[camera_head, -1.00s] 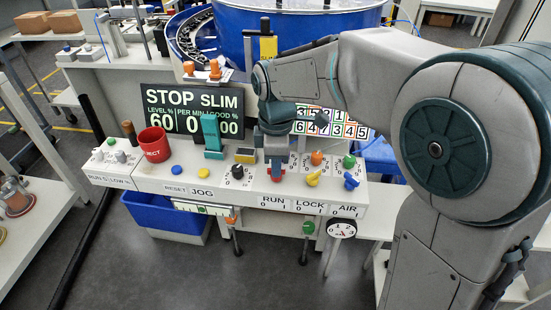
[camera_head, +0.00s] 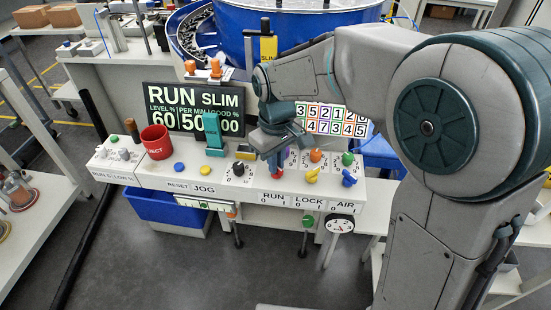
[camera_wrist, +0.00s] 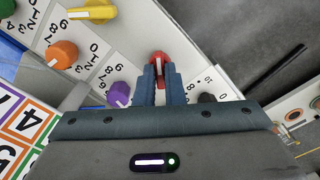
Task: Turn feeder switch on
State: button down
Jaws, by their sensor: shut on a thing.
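The red rotary switch (camera_head: 268,187) sits on the white panel just above the RUN label (camera_head: 271,198). My gripper (camera_wrist: 160,74) is shut on this red switch (camera_wrist: 158,58) in the wrist view, with one finger on each side of its grip. In the head view my gripper (camera_head: 275,165) reaches down over the switch and partly hides it. The dark display (camera_head: 193,110) behind the panel reads RUN SLIM, with level 60 and 50 per minute.
A purple knob (camera_wrist: 119,94) and a black knob (camera_wrist: 207,98) are close beside my fingers. Orange (camera_head: 315,155), yellow (camera_head: 312,175) and blue (camera_head: 349,178) knobs stand to the right. A red mug (camera_head: 155,142) stands at the left.

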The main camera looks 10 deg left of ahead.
jog(key=shift+m, duration=0.6)
jog(key=c, duration=1.5)
grip_release()
notch_tip(320, 180, up, 14)
jog(key=shift+f+p, duration=0.1)
jog(key=shift+p, duration=0.8)
jog(key=s+d+f+m+t+p, duration=0.1)
jog(key=s+d+m+p, duration=0.1)
jog(key=d, duration=0.4)
jog(key=s+d+f+m+t+p, duration=0.1)
jog(key=s+d+m+p, duration=0.1)
jog(key=s+d, duration=0.4)
jog(key=s+d+f+m+p, duration=0.1)
jog(key=s+d+m, duration=0.3)
jog(key=d, duration=0.4)
jog(key=shift+s+d+f+m+t+p, duration=0.1)
jog(key=shift+s+d+m+t+p, duration=0.25)
jog(key=shift+s+p, duration=0.2)
